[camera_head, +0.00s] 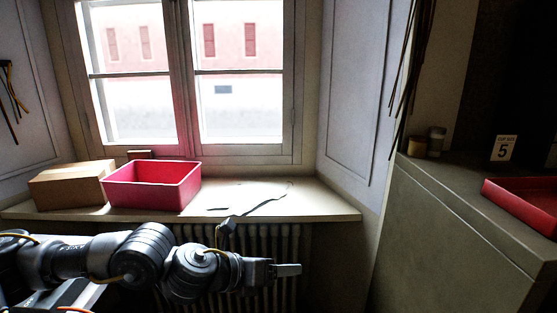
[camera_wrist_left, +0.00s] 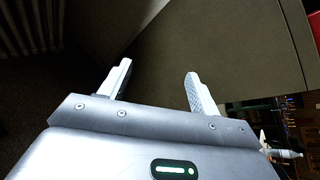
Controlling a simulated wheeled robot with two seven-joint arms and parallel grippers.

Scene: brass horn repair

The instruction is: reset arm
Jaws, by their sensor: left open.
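My left arm comes in from the left in the head view and reaches across in front of the radiator. Its gripper (camera_head: 288,269) points to the right, below the window sill, with nothing held. In the left wrist view the two fingers of my left gripper (camera_wrist_left: 157,85) stand apart with an empty gap between them. Beyond the fingers I see the plain side of the grey-green cabinet. My right gripper does not show in either view.
A pink-red bin (camera_head: 150,190) and a cardboard box (camera_head: 70,187) sit on the window sill (camera_head: 330,207). A thin dark tool lies there too. At right, a cabinet (camera_head: 450,235) bears a red tray (camera_head: 520,203), a "5" card (camera_head: 503,149) and small jars (camera_head: 436,140).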

